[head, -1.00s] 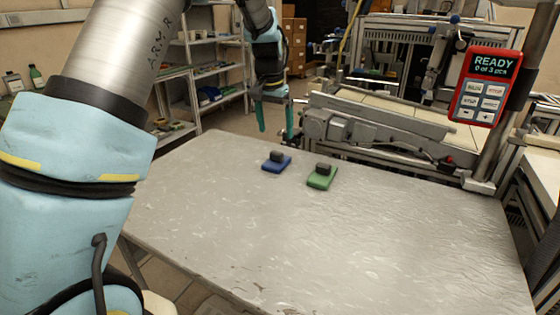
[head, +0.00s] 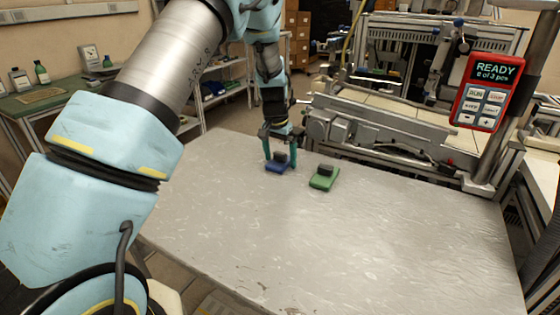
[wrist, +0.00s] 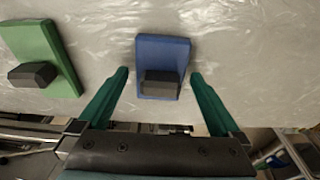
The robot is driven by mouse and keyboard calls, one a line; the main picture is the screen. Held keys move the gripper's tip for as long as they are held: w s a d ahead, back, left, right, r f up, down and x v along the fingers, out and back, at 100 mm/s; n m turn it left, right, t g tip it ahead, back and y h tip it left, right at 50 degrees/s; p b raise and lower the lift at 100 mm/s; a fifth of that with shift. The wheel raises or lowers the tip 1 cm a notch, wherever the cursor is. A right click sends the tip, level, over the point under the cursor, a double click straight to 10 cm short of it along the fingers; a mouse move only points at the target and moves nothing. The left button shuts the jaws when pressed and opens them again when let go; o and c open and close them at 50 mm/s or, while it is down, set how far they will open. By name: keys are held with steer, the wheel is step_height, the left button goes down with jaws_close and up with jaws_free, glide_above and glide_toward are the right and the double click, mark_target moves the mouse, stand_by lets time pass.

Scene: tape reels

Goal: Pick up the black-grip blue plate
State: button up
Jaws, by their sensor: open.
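The blue plate (head: 277,168) with its black grip (head: 280,156) lies flat on the metal table, near its far edge. In the wrist view the blue plate (wrist: 162,55) lies ahead of and between the fingers, with the black grip (wrist: 161,84) at its near end. My gripper (head: 281,160) is open, its two green fingers reaching down on either side of the black grip. In the wrist view my gripper (wrist: 158,75) shows a gap on both sides of the plate, and nothing is held.
A green plate (head: 324,180) with a black grip lies just right of the blue one. The table (head: 300,240) is clear in front. A conveyor (head: 390,130) stands behind the table, and a red control box (head: 487,92) reading READY hangs at the right.

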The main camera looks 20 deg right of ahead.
steer(key=c, duration=1.3)
steer(key=shift+c, duration=0.2)
steer(key=shift+r, duration=0.15)
